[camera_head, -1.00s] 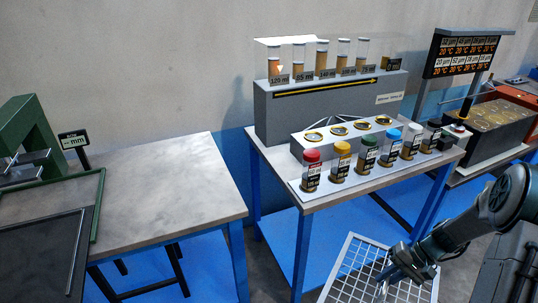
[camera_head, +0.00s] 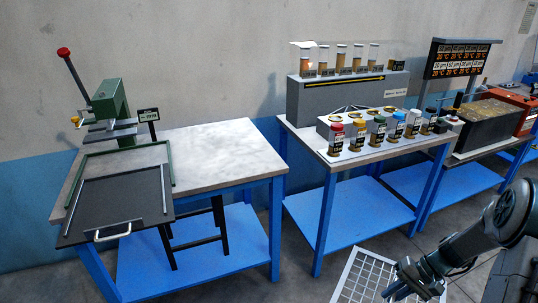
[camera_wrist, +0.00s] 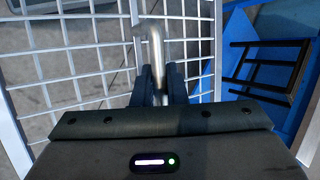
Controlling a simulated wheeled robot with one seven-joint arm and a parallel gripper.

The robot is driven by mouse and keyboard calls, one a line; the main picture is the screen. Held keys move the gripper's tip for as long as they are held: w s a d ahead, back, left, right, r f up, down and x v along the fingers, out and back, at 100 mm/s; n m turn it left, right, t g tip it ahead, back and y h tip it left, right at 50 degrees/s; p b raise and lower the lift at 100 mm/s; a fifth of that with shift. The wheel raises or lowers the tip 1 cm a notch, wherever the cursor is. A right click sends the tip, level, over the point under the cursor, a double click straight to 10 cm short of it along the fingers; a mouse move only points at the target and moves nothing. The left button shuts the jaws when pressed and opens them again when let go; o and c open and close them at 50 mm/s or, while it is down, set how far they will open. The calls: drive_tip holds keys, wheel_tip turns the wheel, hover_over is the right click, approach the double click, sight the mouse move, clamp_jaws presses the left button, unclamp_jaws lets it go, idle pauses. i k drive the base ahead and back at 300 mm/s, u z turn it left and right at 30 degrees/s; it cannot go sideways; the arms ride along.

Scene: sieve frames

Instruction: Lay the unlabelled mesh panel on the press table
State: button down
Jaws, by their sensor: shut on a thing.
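A white-framed mesh panel (camera_head: 352,277) hangs low at the bottom of the head view, partly cut off by the picture edge. My gripper (camera_head: 398,281) is shut on it. In the wrist view my gripper (camera_wrist: 158,97) closes on a light metal handle (camera_wrist: 150,38), with the mesh panel (camera_wrist: 104,65) spread beyond the fingers. I see no label on the visible part of the panel. The press table (camera_head: 225,150) stands at the left in the head view, with a green press (camera_head: 110,103) at its back left corner. The panel is well apart from the table.
A dark tray (camera_head: 115,205) with a handle overhangs the press table's front left; the table's right part is bare. A second blue-legged table (camera_head: 345,158) holds several colour-capped jars. Further right stands a dark tank (camera_head: 485,125) under a display board (camera_head: 462,62). Open floor lies between.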

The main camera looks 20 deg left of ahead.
sight(112, 206)
drive_tip(key=k, duration=0.2)
drive_tip(key=u, duration=1.95)
